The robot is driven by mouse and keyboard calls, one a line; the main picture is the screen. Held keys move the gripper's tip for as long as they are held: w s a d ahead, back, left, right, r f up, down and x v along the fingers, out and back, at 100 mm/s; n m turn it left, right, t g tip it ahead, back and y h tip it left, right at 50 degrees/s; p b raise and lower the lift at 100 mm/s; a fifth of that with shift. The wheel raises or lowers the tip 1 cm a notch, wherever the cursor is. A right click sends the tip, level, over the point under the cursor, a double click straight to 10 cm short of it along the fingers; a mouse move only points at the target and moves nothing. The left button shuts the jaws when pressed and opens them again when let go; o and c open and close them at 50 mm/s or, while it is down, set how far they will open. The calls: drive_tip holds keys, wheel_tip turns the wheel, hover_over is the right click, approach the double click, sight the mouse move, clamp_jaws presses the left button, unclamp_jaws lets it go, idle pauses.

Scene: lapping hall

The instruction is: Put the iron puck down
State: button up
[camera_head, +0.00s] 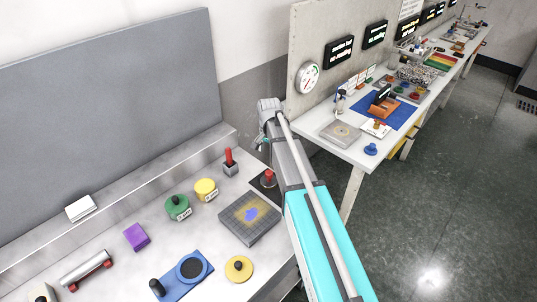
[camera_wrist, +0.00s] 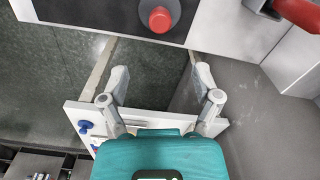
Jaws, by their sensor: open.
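I cannot tell for sure which thing is the iron puck. A dark round piece with a red knob (camera_head: 269,176) sits on a dark plate at the right edge of the near bench, beside my arm. The red knob also shows at the top of the wrist view (camera_wrist: 160,19), beyond the fingertips. A grey block with a red handle (camera_head: 230,165) stands just behind it. My gripper (camera_wrist: 160,74) is open and empty, with its fingers over the gap between the benches. In the head view it is mostly hidden by my arm.
The near bench holds a grey plate (camera_head: 250,229), green (camera_head: 177,209) and yellow (camera_head: 205,193) labelled pieces, a purple block (camera_head: 136,237), a blue fixture (camera_head: 172,284) and a yellow disc (camera_head: 239,269). A second, crowded bench (camera_head: 350,159) stands at the right.

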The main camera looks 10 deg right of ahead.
drive_tip(key=s+n, duration=0.8)
drive_tip(key=s, duration=1.4)
drive_tip(key=shift+a, duration=0.3)
drive_tip(key=shift+o, duration=0.4)
drive_tip(key=w+r+m+p, duration=0.1)
drive_tip(key=w+m, duration=1.9)
drive_tip(key=w, duration=0.2)
drive_tip(key=shift+d+r, duration=0.2)
drive_tip(key=shift+d, duration=0.1)
drive_tip(key=shift+f, duration=0.1)
